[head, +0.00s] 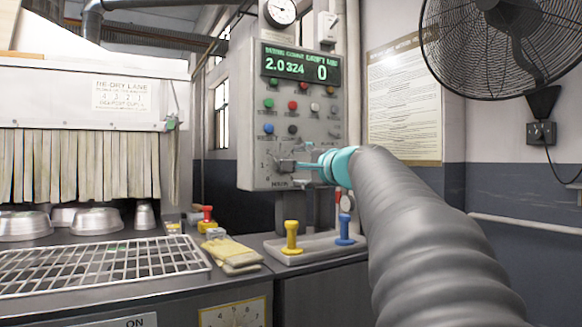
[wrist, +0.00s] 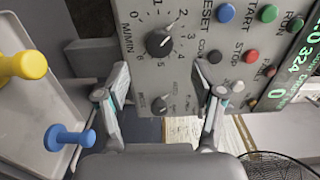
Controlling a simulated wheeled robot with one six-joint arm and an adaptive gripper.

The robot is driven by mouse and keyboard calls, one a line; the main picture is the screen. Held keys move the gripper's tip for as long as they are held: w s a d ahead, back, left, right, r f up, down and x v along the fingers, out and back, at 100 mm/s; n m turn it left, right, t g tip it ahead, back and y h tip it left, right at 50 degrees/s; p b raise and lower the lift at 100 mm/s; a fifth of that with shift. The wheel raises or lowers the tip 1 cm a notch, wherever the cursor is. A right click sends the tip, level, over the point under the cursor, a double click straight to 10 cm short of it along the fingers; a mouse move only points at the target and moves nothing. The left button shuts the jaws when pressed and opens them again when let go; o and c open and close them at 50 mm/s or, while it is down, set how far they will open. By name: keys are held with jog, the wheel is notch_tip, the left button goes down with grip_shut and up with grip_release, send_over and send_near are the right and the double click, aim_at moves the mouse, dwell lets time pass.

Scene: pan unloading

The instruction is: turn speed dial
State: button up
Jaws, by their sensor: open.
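The speed dial (wrist: 160,42) is a dark round knob on the grey control panel, ringed by numbers and marked M/MIN in the wrist view. In the head view the speed dial (head: 286,165) sits low on the panel at my fingertips. My gripper (wrist: 160,78) is open and empty, facing the panel. Its two fingers stand apart on either side of the dial's line, and the knob shows beyond the fingertips. My gripper (head: 304,165) partly hides the panel's lower right in the head view.
A smaller mode knob (wrist: 160,104) lies between the fingers in the wrist view. Coloured buttons (head: 292,105) and a lit display (head: 300,65) are above the dial. Yellow (head: 291,237) and blue (head: 345,227) handled stamps stand on a tray below. A fan (head: 505,45) is at right.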

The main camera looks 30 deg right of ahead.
jog(key=s, duration=0.4)
jog(key=shift+s, duration=0.4)
jog(key=s+a+f+n+g+y, duration=0.1)
jog(key=s+a+f+n+g, duration=0.25)
jog(key=a+f, duration=0.55)
jog(key=s+a+f+n+g+y, duration=0.1)
jog(key=s+a+f+n+g, duration=0.3)
jog(key=a+f, duration=0.55)
jog(key=s+f+n+g+h, duration=0.1)
jog(key=s+f+n+g, duration=0.1)
jog(key=s+f+n, duration=0.3)
jog(key=s+a+f+n+g+h, duration=0.1)
jog(key=s+f+n+g, duration=0.2)
jog(key=s+f, duration=0.9)
notch_tip(320, 180, down, 8)
jog(key=shift+s+a+n+h, duration=0.2)
jog(key=shift+n+h, duration=0.1)
jog(key=shift+n, duration=0.75)
